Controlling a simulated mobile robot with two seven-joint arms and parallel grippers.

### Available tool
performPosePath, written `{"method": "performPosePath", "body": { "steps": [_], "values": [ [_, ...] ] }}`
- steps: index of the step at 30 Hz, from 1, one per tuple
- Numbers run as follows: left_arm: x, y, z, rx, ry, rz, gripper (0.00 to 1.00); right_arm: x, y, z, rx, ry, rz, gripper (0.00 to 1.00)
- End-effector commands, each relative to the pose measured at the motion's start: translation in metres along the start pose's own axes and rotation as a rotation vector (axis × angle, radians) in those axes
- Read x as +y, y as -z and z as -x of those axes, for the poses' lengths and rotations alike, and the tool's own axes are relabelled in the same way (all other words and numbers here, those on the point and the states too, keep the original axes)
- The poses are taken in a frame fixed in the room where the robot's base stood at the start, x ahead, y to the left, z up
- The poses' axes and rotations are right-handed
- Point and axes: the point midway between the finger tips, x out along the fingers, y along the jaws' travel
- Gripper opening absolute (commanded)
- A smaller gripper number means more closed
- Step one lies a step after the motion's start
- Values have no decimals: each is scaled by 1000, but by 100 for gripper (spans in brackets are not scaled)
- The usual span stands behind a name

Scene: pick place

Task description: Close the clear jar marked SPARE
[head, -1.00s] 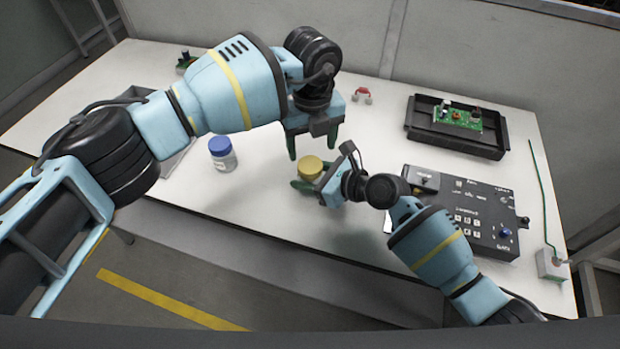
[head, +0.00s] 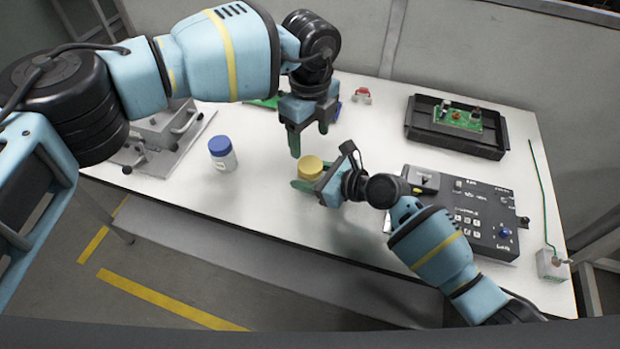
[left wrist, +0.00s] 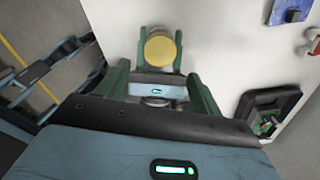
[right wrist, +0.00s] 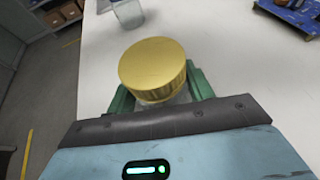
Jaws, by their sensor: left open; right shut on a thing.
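A clear jar (right wrist: 182,97) with a gold lid (right wrist: 153,66) on top stands between the fingers of my right gripper (head: 307,182), which is shut on it. Most of the jar and any marking are hidden by the fingers and lid; I cannot tell whether the lid is fully tight. The gold lid also shows in the head view (head: 312,166) and in the left wrist view (left wrist: 160,48). My left gripper (head: 308,140) is open and empty, above and just behind the lid, fingers pointing down, not touching it.
A jar with a blue lid (head: 221,154) stands to the left. A grey metal fixture (head: 160,140) is at the far left. A dark control box (head: 465,212) is right, a black tray (head: 455,138) with a green board behind it. The table between the jars is clear.

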Motion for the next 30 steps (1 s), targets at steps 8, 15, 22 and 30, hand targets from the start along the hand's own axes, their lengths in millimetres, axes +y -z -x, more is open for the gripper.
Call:
{"method": "performPosePath", "body": {
  "steps": [8, 15, 22, 30],
  "values": [
    [0, 1, -36, 0, -3, -1, 66, 0, 0, 0, 0, -1, 0, 0],
    [0, 0, -66, 1, -2, 0, 66, 0, 0, 0, 0, -1, 0, 0],
    [0, 0, -77, -1, -1, -2, 66, 0, 0, 0, 0, -1, 0, 0],
    [0, 0, -77, -1, -1, -2, 64, 0, 0, 0, 0, -1, 0, 0]
  ]
}}
